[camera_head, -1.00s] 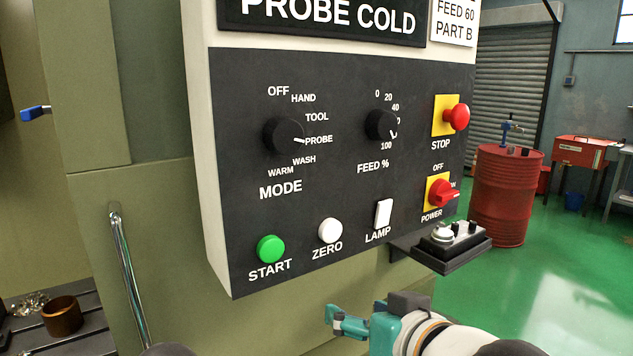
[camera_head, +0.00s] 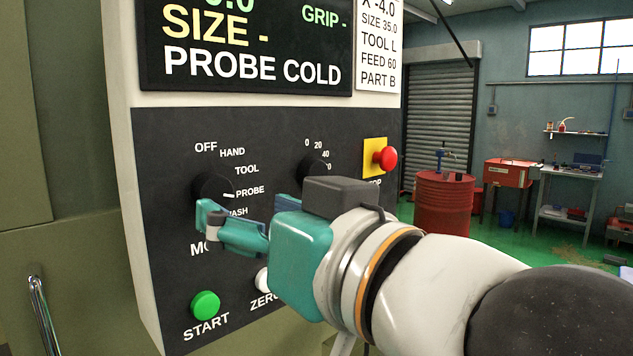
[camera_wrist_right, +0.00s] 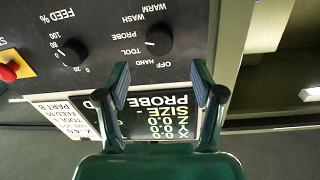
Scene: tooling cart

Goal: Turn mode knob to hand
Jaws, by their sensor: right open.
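The mode knob (camera_head: 212,188) is a round black knob on the dark control panel (camera_head: 150,240). Its white pointer line is at PROBE; the HAND label (camera_head: 232,153) is above it, right of OFF. My right gripper (camera_head: 238,212) is open and empty in front of the panel, just below and right of the knob in the head view, hiding part of the MODE and WASH labels. In the right wrist view the mode knob (camera_wrist_right: 158,40) shows beyond and between the open fingers (camera_wrist_right: 160,78), apart from them. My left gripper is not in view.
The feed knob (camera_head: 314,166) is right of the mode knob, partly hidden by my gripper. A red stop button (camera_head: 386,158), green start button (camera_head: 205,305) and part of the white zero button (camera_head: 263,280) are nearby. The display (camera_head: 250,50) is above.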

